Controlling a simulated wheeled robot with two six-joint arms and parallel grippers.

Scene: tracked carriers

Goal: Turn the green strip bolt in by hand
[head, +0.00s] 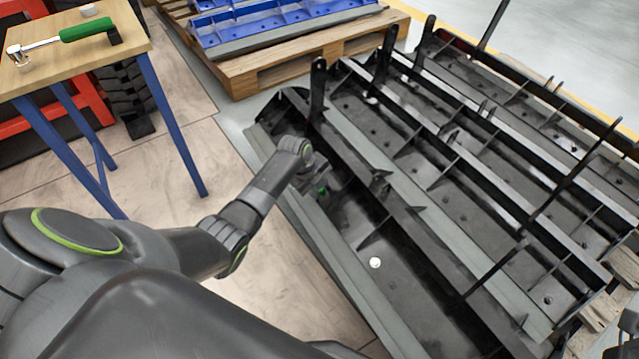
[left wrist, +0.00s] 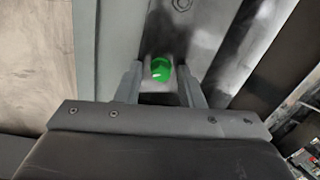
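The green strip bolt (left wrist: 161,69) shows in the left wrist view as a bright green head between the two fingers of my left gripper (left wrist: 161,80). A small gap shows on each side of it, so the fingers are open around it and not pressed on it. The bolt's shank is hidden. My right gripper does not show clearly in either view.
A wooden-topped table (head: 70,60) with blue legs stands at upper left. A green-handled wrench (head: 88,30) lies on it. Upright ribs and posts (head: 318,85) rise from the carrier around my left arm. A pallet (head: 290,65) with blue parts stands behind.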

